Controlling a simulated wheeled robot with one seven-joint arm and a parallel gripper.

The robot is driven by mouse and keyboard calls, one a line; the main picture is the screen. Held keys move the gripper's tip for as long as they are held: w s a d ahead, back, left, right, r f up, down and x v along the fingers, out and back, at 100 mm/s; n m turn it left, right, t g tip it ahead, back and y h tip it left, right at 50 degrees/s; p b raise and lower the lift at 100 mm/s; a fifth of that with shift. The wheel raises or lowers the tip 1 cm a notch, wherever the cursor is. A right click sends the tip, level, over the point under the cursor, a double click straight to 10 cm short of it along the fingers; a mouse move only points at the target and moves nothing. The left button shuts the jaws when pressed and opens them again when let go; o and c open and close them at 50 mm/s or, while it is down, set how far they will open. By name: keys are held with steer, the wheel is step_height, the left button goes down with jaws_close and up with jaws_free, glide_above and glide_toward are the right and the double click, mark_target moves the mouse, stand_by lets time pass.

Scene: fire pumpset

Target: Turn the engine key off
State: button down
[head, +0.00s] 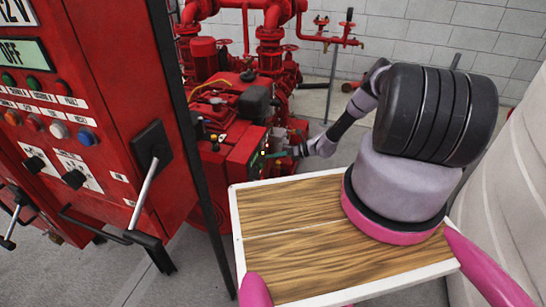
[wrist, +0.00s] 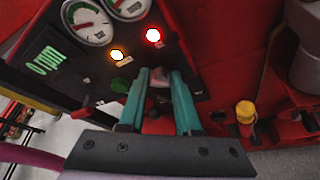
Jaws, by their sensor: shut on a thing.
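My gripper (wrist: 160,78) reaches the engine control panel (wrist: 95,82) with its two teal fingers. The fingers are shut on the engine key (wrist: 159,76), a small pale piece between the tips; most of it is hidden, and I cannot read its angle. Above the key on the panel are a lit orange lamp (wrist: 116,55), a lit red lamp (wrist: 153,36) and a green display (wrist: 48,62) reading 0 rpm. In the head view my gripper (head: 276,154) is small, at the side of the red engine box (head: 243,155).
Two round gauges (wrist: 90,22) sit at the top of the panel. A yellow-capped part (wrist: 245,112) stands right of my fingers. In the head view a red control cabinet (head: 100,110) with levers fills the left, and red pump pipes (head: 270,45) stand behind the engine.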

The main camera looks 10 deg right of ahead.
steer(key=shift+s+n+t+h, duration=0.1)
steer(key=shift+n+t+h, duration=0.5)
steer(key=shift+n, duration=0.6)
steer(key=shift+s+n+t+h, duration=0.1)
steer(key=shift+n+t+h, duration=0.5)
steer(key=shift+n, duration=0.6)
steer(key=c, duration=0.6)
jaws_free()
steer(key=v, duration=1)
steer(key=shift+s+d, duration=0.2)
steer(key=shift+d, duration=0.1)
steer(key=shift+r, duration=0.1)
